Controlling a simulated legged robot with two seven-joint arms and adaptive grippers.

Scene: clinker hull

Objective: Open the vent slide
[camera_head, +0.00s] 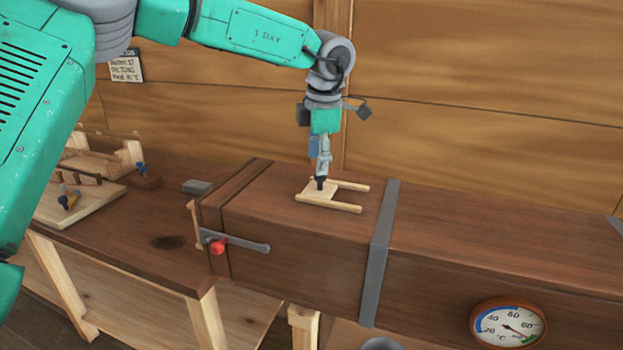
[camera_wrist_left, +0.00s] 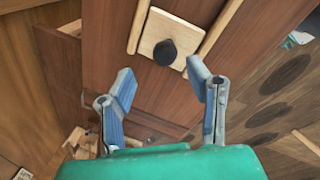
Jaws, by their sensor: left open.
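The vent slide is a pale wooden plate (camera_head: 315,193) with a dark knob (camera_head: 320,183), lying between two pale rails (camera_head: 332,204) on top of the long brown wooden box (camera_head: 290,215). In the left wrist view the plate (camera_wrist_left: 152,28) and its black knob (camera_wrist_left: 165,51) show just beyond my fingers. My left gripper (camera_head: 321,165) points down over the slide, close to the knob. In the wrist view the left gripper (camera_wrist_left: 165,90) is open, its two blue-grey fingers apart with nothing between them. Whether a finger touches the knob I cannot tell. My right gripper is out of view.
A grey metal band (camera_head: 379,255) wraps the box right of the rails. A latch bar with a red knob (camera_head: 218,246) sits at the box's left end. A round dial gauge (camera_head: 508,323) is on the front. A workbench (camera_head: 150,215) with wooden pieces stands left.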

